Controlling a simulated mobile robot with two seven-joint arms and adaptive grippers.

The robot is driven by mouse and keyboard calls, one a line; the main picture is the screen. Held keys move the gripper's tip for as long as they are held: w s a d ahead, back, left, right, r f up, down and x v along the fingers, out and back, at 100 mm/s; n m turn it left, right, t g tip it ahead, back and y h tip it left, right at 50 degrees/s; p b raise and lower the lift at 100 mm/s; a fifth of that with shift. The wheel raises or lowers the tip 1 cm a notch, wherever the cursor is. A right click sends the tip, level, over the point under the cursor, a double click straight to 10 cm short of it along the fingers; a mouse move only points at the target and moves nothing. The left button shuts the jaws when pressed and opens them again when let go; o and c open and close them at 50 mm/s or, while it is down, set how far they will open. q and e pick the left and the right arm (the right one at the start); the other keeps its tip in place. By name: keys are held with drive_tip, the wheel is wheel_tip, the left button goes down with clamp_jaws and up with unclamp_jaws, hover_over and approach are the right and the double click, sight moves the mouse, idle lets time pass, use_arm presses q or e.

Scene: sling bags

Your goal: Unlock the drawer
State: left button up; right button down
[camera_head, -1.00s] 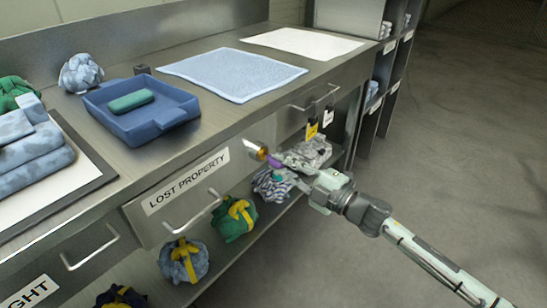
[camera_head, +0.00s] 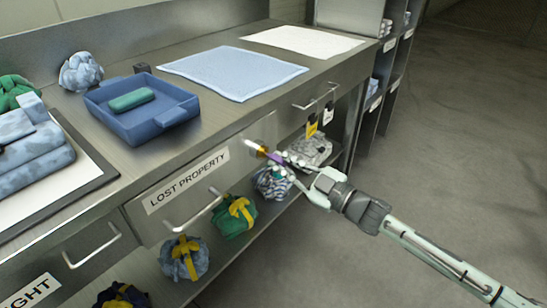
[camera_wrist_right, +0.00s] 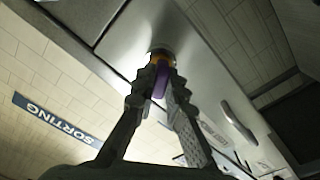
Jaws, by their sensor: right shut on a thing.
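The drawer (camera_head: 150,226) labelled "LOST PROPERTY" is closed in the bench front, with a bar handle (camera_head: 194,213). A brass-coloured lock (camera_head: 258,146) sits near its upper right corner. My right gripper (camera_head: 285,163) is at this lock, shut on a purple key (camera_head: 274,156). In the right wrist view, the purple key (camera_wrist_right: 160,84) is between my fingertips and meets the orange-brass lock (camera_wrist_right: 160,55). The fingers and the key's head hide how far the key goes in. My left gripper is not in view.
A blue tray (camera_head: 178,116) with a green object and a light blue mat (camera_head: 235,70) lie on the bench. Tied bundles stand on the shelf below. The floor at right is clear.

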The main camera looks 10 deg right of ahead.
drive_tip(key=m, duration=0.3)
drive_tip(key=shift+m, duration=0.8)
drive_tip(key=m, duration=0.3)
drive_tip(key=shift+m, duration=0.4)
drive_tip(key=c, duration=0.9)
unclamp_jaws()
drive_tip(key=shift+o, duration=0.2)
drive_tip(key=shift+s+d, duration=0.1)
